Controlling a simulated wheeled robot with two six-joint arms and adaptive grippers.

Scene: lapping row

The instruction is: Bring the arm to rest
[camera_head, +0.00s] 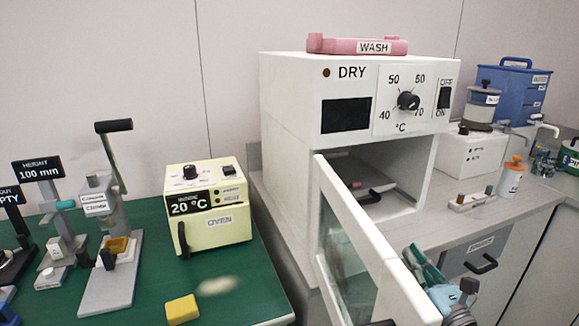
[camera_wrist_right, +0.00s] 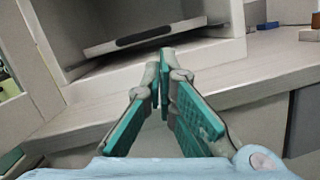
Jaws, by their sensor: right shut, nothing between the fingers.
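My right gripper (camera_head: 418,262) is at the lower right of the head view, beside the free edge of the open glass door (camera_head: 345,255) of the white DRY oven (camera_head: 290,140). I cannot tell whether it touches the door. In the right wrist view the teal-padded fingers (camera_wrist_right: 163,68) come together at the tips with nothing between them. Ahead of them are the counter edge and the open oven chamber. My left gripper is not in view.
Inside the DRY oven lies a flat tray (camera_wrist_right: 145,38) with a dark grip. A pink WASH tray (camera_head: 357,45) lies on top. A small yellow oven (camera_head: 210,205) stands on the green bench (camera_head: 245,285). A grey drawer (camera_head: 480,260) is to the right.

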